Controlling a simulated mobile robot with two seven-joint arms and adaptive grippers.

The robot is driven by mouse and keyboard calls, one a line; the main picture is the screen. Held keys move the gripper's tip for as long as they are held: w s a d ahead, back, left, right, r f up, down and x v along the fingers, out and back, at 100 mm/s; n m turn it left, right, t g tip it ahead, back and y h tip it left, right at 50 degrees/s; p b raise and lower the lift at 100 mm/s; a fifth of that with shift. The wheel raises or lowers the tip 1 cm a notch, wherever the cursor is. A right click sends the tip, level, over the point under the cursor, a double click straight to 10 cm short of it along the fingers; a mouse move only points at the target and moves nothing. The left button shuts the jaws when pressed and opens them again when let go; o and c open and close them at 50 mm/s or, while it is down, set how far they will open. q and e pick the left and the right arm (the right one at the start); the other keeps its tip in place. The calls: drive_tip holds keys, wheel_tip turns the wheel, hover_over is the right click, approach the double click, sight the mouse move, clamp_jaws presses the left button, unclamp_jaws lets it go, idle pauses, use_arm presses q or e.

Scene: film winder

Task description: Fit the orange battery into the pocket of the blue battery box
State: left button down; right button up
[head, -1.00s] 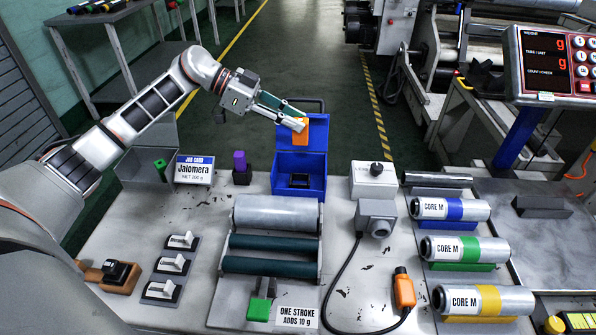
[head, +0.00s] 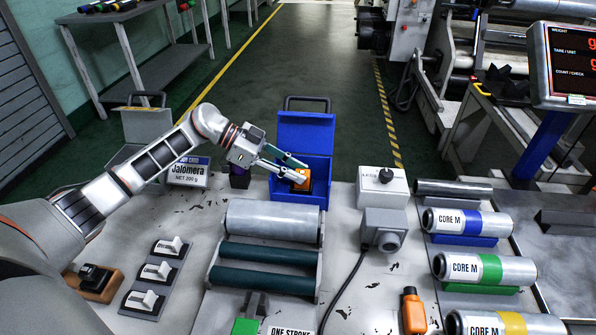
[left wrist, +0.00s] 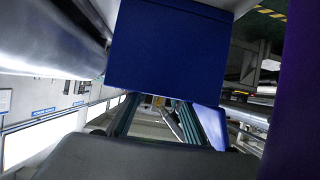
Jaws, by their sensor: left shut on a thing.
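The blue battery box (head: 284,192) stands open at the back of the bench in the head view, its lid (head: 305,133) raised behind it. My left gripper (head: 292,167) is shut on the orange battery (head: 302,181) and holds it in the box's opening, toward the right side. The battery's lower part and the pocket are hidden by the box's front wall and the fingers. Whether the battery touches the pocket cannot be told. In the left wrist view a blue wall of the box (left wrist: 170,45) fills the upper middle, above my left fingers (left wrist: 165,118). My right gripper is out of view.
The roller stand (head: 265,255) is in front of the box. A light grey switch box (head: 384,188) stands to its right, the Jalomera card (head: 187,172) and a dark purple-topped block (head: 240,176) to its left. Several cores (head: 488,270) lie at the right.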

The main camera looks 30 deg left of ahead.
use_arm(q)
drive_tip(key=shift+r, duration=0.15)
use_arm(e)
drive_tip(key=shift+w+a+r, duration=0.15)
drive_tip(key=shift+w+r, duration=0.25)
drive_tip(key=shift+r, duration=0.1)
use_arm(q)
drive_tip(key=c, duration=2)
unclamp_jaws()
drive_tip(key=shift+f, duration=0.2)
drive_tip(key=shift+c, duration=0.2)
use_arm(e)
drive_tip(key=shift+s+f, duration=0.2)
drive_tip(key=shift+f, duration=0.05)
